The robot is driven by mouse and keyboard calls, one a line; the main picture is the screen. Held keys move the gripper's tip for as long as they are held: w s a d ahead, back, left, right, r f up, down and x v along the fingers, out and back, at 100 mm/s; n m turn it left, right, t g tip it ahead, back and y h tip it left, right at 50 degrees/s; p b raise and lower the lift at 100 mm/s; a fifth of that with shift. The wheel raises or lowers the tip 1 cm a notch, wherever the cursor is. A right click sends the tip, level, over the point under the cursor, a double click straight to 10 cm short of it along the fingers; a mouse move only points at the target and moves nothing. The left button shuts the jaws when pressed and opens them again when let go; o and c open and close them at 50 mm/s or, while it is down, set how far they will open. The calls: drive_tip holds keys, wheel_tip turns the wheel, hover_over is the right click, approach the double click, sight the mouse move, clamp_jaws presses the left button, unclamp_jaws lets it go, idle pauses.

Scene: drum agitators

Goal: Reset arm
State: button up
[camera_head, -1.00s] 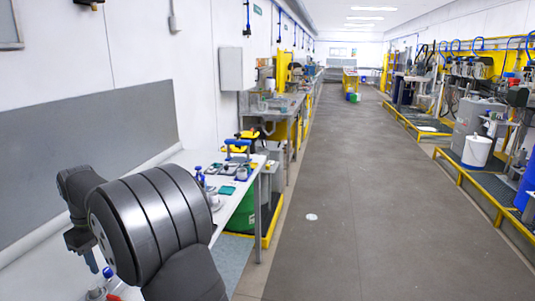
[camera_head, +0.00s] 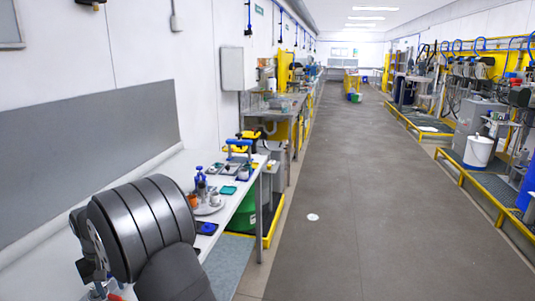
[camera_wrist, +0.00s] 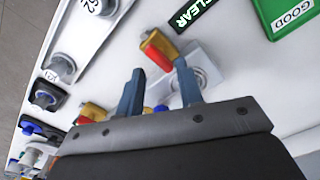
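My gripper (camera_wrist: 158,80) is in the wrist view with two blue-grey fingers standing apart. Nothing shows held between them. The fingers are over a white bench surface, near a light grey square block (camera_wrist: 213,72) with a round metal fitting. A red and yellow piece (camera_wrist: 157,50) lies just beyond the fingertips, and another red and yellow piece (camera_wrist: 92,112) is left of the fingers. In the head view my arm's dark links are at the lower left, and the fingers cannot be made out there.
A green tray marked GOOD (camera_wrist: 290,22) and a black CLEAR label (camera_wrist: 191,14) lie on the bench. Several small fittings line the left, including a round one (camera_wrist: 62,66).

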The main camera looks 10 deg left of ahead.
sight(116, 296)
wheel_tip(116, 296, down, 2)
drive_tip(key=shift+s+d+f+m, duration=0.1)
drive_tip(key=shift+f+m, duration=0.15)
drive_tip(key=shift+m, duration=0.05)
drive_tip(key=shift+n, duration=0.5)
drive_tip(key=shift+r+m, duration=0.1)
drive_tip(key=shift+m, duration=0.4)
wheel_tip(116, 296, up, 16)
drive_tip(key=n, duration=0.4)
drive_tip(key=shift+d+r+n, duration=0.15)
drive_tip(key=shift+d+n, duration=0.2)
drive_tip(key=shift+n, duration=0.05)
